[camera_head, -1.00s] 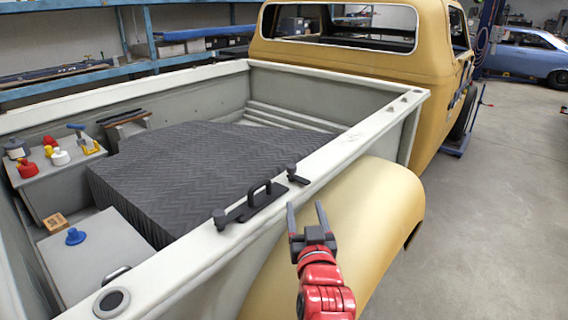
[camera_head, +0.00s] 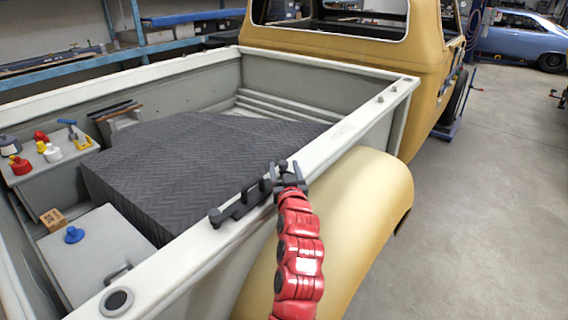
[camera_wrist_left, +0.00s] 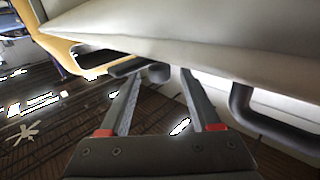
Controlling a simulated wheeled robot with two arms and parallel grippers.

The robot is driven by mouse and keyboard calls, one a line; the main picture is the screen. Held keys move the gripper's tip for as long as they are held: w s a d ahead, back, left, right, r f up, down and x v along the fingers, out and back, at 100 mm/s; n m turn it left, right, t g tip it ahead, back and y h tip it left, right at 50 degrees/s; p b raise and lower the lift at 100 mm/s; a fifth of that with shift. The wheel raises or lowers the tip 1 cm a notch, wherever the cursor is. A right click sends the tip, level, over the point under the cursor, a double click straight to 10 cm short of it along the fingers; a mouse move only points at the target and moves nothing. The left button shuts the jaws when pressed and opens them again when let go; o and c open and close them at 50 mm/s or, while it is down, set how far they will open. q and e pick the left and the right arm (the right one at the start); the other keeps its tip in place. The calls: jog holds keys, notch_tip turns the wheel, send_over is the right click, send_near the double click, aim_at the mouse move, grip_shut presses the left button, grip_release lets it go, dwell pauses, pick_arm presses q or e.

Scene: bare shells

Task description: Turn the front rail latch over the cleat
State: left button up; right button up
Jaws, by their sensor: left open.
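The latch is a dark bar (camera_head: 238,209) with a raised handle (camera_head: 265,188), lying along the top of the near bed rail. A round dark knob (camera_head: 215,217) is at its near end. My left gripper (camera_head: 290,168) is at the rail just beyond the handle and covers most of the small dark cleat there. In the left wrist view my left gripper (camera_wrist_left: 161,76) is open, with a dark stub (camera_wrist_left: 158,73), apparently the cleat, showing between or behind its fingertips. Contact cannot be told. The curved handle (camera_wrist_left: 240,100) is right of the fingers. My right gripper is out of view.
The pale bed rail (camera_head: 340,140) runs beside the tan fender (camera_head: 365,195). A ridged dark cover (camera_head: 190,155) fills the bed's middle. A side box (camera_head: 45,172) carries red, white and yellow items. Open floor (camera_head: 480,220) lies to the right.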

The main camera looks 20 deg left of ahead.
pick_arm(q)
jog(key=shift+w+a, duration=0.2)
jog(key=shift+w, duration=0.15)
grip_shut()
jog(key=h+p, duration=0.1)
jog(key=p, duration=0.1)
jog(key=m+h+p, duration=0.1)
jog(key=p, duration=0.1)
jog(key=m+t+h+p, duration=0.1)
jog(key=p, duration=0.2)
jog(key=shift+s+a+r+h, duration=0.1)
jog(key=shift+a+r+h, duration=0.1)
jog(key=shift+h, duration=0.1)
jog(key=shift+f+m+h+p, duration=0.2)
jog(key=shift+m+h+p, duration=0.25)
jog(key=shift+m+h, duration=0.15)
grip_release()
